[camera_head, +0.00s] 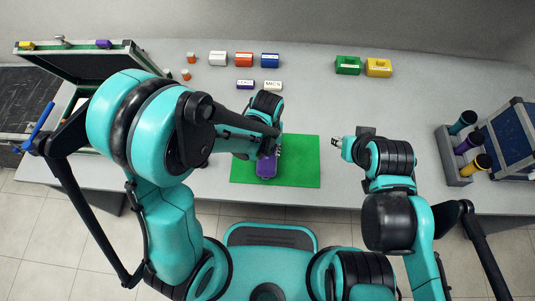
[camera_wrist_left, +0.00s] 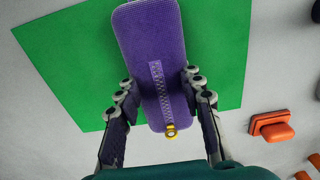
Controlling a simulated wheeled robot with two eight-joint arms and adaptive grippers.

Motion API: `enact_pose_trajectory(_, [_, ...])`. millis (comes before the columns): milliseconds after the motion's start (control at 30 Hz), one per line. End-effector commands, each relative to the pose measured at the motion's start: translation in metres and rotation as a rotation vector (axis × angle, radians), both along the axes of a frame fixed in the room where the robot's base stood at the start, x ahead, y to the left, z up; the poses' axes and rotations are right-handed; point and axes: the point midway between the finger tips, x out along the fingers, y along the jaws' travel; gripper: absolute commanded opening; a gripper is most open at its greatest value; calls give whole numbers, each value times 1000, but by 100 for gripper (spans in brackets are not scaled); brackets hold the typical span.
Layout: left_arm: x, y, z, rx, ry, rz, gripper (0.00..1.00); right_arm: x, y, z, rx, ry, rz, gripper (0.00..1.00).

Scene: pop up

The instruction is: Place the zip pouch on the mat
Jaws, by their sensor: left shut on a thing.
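The purple zip pouch (camera_head: 267,167) is over the green mat (camera_head: 303,172) in the head view, left of the mat's middle. In the left wrist view the pouch (camera_wrist_left: 160,60) shows its zip and yellow pull tab, with the green mat (camera_wrist_left: 75,60) behind it. My left gripper (camera_wrist_left: 158,92) is shut on the pouch, one finger at each side. Whether the pouch touches the mat or is held just above it, I cannot tell. My right gripper (camera_head: 337,142) is beside the mat's right edge, apart from the pouch; its fingers are too small to judge.
An open case (camera_head: 85,65) stands at the left. Small white, orange and blue boxes (camera_head: 243,59) and green and yellow bins (camera_head: 362,67) line the back. A rack of coloured tubes (camera_head: 450,160) and a blue case (camera_head: 510,140) are at the right.

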Motion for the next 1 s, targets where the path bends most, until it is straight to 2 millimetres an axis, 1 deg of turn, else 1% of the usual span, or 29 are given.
enact_pose_trajectory(33, [0, 0, -12, 0, 0, 0, 4, 0, 0, -8, 0, 0, 0, 38])
enact_pose_trajectory(67, [0, 0, -14, 0, 0, 0, 4, 0, 0, -9, 0, 0, 0, 38])
enact_pose_trajectory(300, [0, 0, -12, 0, 0, 0, 4, 0, 0, -7, 0, 0, 0, 38])
enact_pose_trajectory(433, [0, 0, -17, 0, 0, 0, 4, 0, 0, -11, 0, 0, 0, 38])
enact_pose_trajectory(467, [0, 0, -17, 0, 0, 0, 40, 0, 0, -11, 0, 0, 0, 38])
enact_pose_trajectory(500, [0, 0, -16, 0, 0, 0, 50, 0, 0, -10, 0, 0, 0, 38])
enact_pose_trajectory(533, [0, 0, -16, 0, 0, 0, 58, 0, 0, -10, 0, 0, 0, 38])
enact_pose_trajectory(867, [0, 0, -14, 0, 0, 0, 58, 0, 0, -9, 0, 0, 0, 38])
enact_pose_trajectory(933, [0, 0, -10, 0, 0, 0, 58, 0, 0, -4, 0, 0, 0, 38])
enact_pose_trajectory(1000, [0, 0, 1, 0, 0, 0, 58, 0, 0, 0, 0, 0, 0, 38])
